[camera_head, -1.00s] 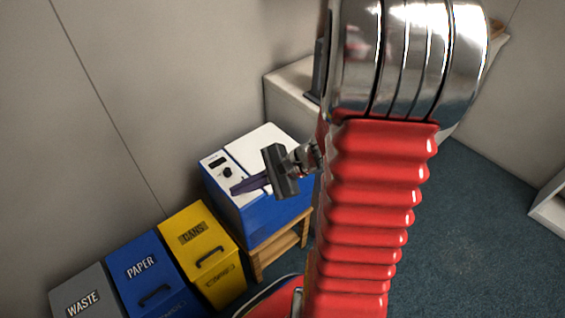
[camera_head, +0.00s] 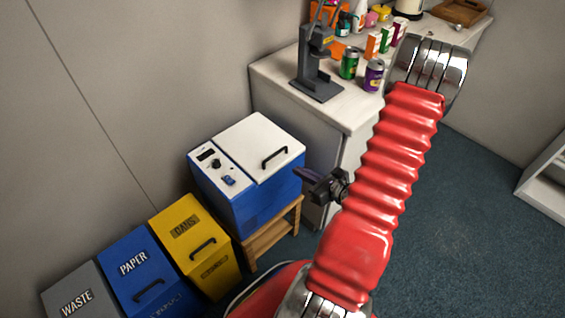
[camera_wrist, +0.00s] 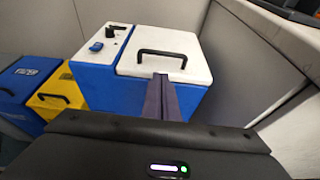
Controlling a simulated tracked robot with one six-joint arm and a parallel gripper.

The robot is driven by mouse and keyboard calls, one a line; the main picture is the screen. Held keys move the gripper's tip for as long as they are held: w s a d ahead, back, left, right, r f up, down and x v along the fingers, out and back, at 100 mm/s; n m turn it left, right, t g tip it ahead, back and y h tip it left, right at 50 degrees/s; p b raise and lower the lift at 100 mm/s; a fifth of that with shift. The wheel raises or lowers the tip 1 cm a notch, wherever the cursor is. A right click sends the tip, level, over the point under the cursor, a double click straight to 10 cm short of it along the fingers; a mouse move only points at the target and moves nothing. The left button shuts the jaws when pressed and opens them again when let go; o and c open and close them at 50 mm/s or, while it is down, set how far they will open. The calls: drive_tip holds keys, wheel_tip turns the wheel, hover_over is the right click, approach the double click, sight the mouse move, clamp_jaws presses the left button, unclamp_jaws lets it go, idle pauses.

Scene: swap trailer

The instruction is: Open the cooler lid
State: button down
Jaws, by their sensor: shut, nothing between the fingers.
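The cooler (camera_head: 240,190) is a blue box on a small wooden stand. Its white lid (camera_head: 250,140) is down flat, with a black handle (camera_head: 275,157) on top. A white panel with a dark display, a black knob and a blue latch (camera_head: 229,181) lies left of the lid. In the wrist view the lid handle (camera_wrist: 162,56) is just beyond my fingers. My gripper (camera_head: 305,178) is right of the cooler in the head view, apart from the handle. In the wrist view my gripper (camera_wrist: 161,84) has its fingers together and empty. The cooler's lower part is hidden there.
Yellow (camera_head: 190,240), blue (camera_head: 150,275) and grey (camera_head: 80,292) bins stand left of the cooler. A white-topped counter (camera_head: 345,108) with cans, a dark press and boxes stands behind and right. Blue floor (camera_head: 470,220) is open to the right.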

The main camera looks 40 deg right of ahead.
drive_tip(key=shift+w, duration=0.1)
idle(0.3)
drive_tip(key=x, duration=0.9)
drive_tip(key=shift+w+f, duration=0.15)
drive_tip(key=shift+w, duration=0.2)
drive_tip(key=shift+a, duration=0.1)
